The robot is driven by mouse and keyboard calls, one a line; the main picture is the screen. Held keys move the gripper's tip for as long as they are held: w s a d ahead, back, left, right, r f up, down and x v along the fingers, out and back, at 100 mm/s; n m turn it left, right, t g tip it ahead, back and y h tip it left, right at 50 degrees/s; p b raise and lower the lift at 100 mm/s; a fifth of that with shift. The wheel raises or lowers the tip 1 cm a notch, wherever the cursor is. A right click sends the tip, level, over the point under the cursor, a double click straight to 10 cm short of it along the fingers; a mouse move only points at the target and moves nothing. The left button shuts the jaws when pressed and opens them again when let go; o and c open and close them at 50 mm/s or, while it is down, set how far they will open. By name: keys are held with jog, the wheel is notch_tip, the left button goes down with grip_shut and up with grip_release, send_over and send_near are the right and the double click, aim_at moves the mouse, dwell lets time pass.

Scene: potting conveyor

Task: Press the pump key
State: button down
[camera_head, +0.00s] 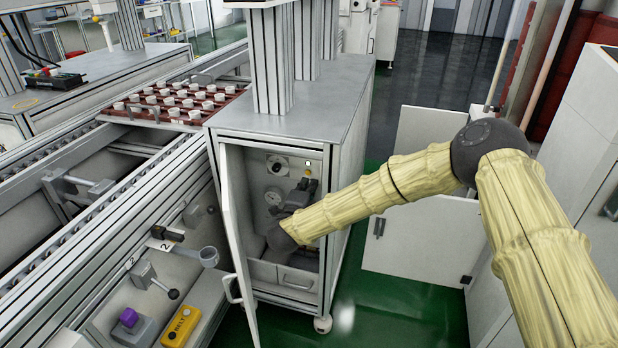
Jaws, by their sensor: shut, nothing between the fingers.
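My gripper (308,184) is inside the open cabinet (228,135), in front of its back panel. It is small and dark here, and its fingers are shut with nothing seen between them. A small white square key (308,162) and a small yellow part (306,172) sit on the panel just above the fingertips. I cannot tell which of these is the pump key, or whether the fingers touch either one. My wrist and forearm hide the right and lower middle of the cabinet's inside.
The cabinet door (236,260) stands open at the left of the opening. A round gauge (273,196) is left of my gripper, with a dark knob (276,164) above it. A conveyor with a tray of white-topped pots (130,117) runs at the left.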

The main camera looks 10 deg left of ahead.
jog(key=s+p, duration=0.1)
jog(key=s, duration=0.7)
jog(key=shift+s+a, duration=0.4)
jog(key=shift+a, duration=0.05)
jog(key=shift+d+f, duration=0.1)
jog(key=shift+f, duration=0.05)
jog(key=s+d+f+n+g+y+p, duration=0.2)
jog(key=s+d+f+n+g+p, duration=0.2)
jog(key=s+d+f+n+p, duration=0.35)
jog(key=s+d+f+n+g+y+p, duration=0.2)
jog(key=s+d+f+n+g+p, duration=0.25)
jog(key=s+d+f, duration=0.4)
jog(key=s+d+r+n+g+h+p, duration=0.1)
jog(key=s+d+r+n+g+p, duration=0.1)
jog(key=s+d, duration=0.7)
jog(key=s+d+r+n+g+h+p, duration=0.1)
jog(key=s+d+g+p, duration=0.3)
jog(key=s+d, duration=0.6)
jog(key=s+d+r+n+g+h+p, duration=0.1)
jog(key=s+d+r+n+g+p, duration=0.1)
jog(key=s+d, duration=0.7)
jog(key=shift+s+d+r+n+g+h+p, duration=0.15)
jog(key=shift+s+r+n+g+h+p, duration=0.2)
jog(key=shift+s+r+g+p, duration=0.45)
